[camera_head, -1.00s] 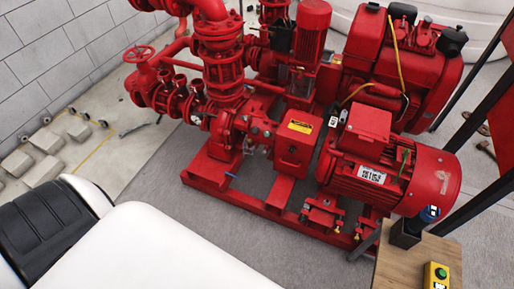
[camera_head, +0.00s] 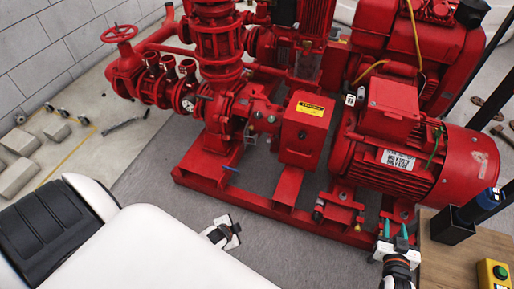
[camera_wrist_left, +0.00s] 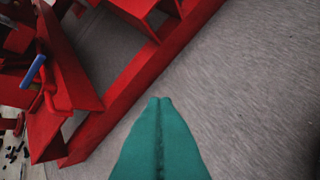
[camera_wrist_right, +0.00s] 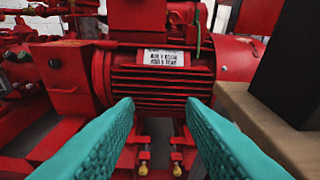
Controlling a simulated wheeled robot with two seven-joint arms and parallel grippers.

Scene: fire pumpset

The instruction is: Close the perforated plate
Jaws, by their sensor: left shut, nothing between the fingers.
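I cannot make out a clearly perforated plate in any view. A red box-shaped guard with a yellow label (camera_head: 305,122) stands between the pump and the motor in the head view. It also shows at the left of the right wrist view (camera_wrist_right: 62,75). My right gripper (camera_head: 393,232) is low in front of the motor, fingers parted and empty; its teal fingers also show in the right wrist view (camera_wrist_right: 160,105). My left gripper (camera_wrist_left: 160,101) is shut and empty over grey floor beside the red base frame; only its white and black wrist part shows in the head view.
The red motor (camera_head: 405,160) fills the right of the pumpset. A wooden table (camera_head: 450,255) with a black holder (camera_head: 452,226) and a yellow button box (camera_head: 494,274) stands right of my right gripper. Grey floor in front of the base frame (camera_head: 265,203) is clear.

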